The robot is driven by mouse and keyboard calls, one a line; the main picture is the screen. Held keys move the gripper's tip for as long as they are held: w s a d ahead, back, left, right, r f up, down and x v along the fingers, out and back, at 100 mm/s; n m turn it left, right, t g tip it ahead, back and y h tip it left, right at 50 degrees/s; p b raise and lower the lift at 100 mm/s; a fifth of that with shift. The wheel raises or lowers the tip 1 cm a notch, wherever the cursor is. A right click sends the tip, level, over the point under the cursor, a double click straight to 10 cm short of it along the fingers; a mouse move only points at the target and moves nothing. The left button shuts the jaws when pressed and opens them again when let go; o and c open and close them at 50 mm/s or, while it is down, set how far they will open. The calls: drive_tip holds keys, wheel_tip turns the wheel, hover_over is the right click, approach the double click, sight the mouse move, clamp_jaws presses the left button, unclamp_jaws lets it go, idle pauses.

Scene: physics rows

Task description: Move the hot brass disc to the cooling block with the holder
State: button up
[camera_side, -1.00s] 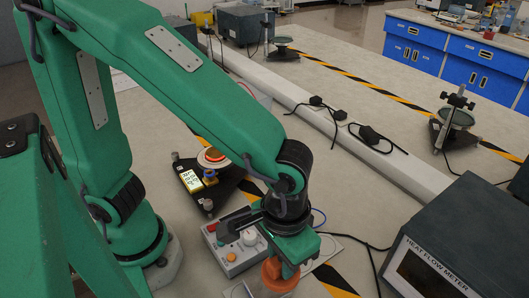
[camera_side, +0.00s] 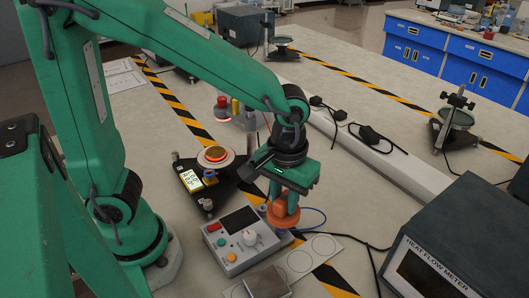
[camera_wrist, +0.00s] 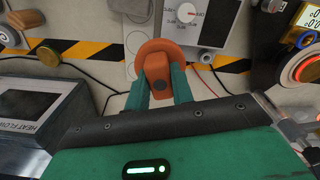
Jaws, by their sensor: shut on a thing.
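My gripper (camera_side: 285,195) is shut on an orange holder (camera_side: 283,213), held above the bench beside the control box. In the wrist view the orange holder (camera_wrist: 155,62) sits between my two green fingers (camera_wrist: 158,88). The hot brass disc (camera_side: 215,154) glows orange on a pale round plate of a black stand, left of and behind my gripper. It also shows at the right edge of the wrist view (camera_wrist: 308,68). A grey metal block (camera_side: 268,283), apparently the cooling block, stands at the bottom on a pale plate. The holder is apart from both.
A grey control box (camera_side: 236,243) with a knob is just left of my gripper. A pale plate with circles (camera_side: 318,247) lies to the right. A red-topped post (camera_side: 222,108) stands behind the disc. The heat flow meter (camera_side: 440,255) fills the lower right, with cables nearby.

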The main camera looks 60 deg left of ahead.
drive_tip(key=a+r+n, duration=0.2)
drive_tip(key=a+n, duration=0.3)
drive_tip(key=a, duration=0.9)
drive_tip(key=a+r+n, duration=0.1)
drive_tip(key=a+n, duration=0.3)
drive_tip(key=a, duration=1.1)
drive_tip(key=shift+s+a+r+n, duration=0.3)
drive_tip(key=shift+s+r+n, duration=0.1)
drive_tip(key=shift+s, duration=0.05)
drive_tip(key=shift+f, duration=0.2)
drive_tip(key=shift+f, duration=2.2)
drive_tip(key=shift+f, duration=1.2)
idle(0.5)
drive_tip(key=shift+r, duration=0.45)
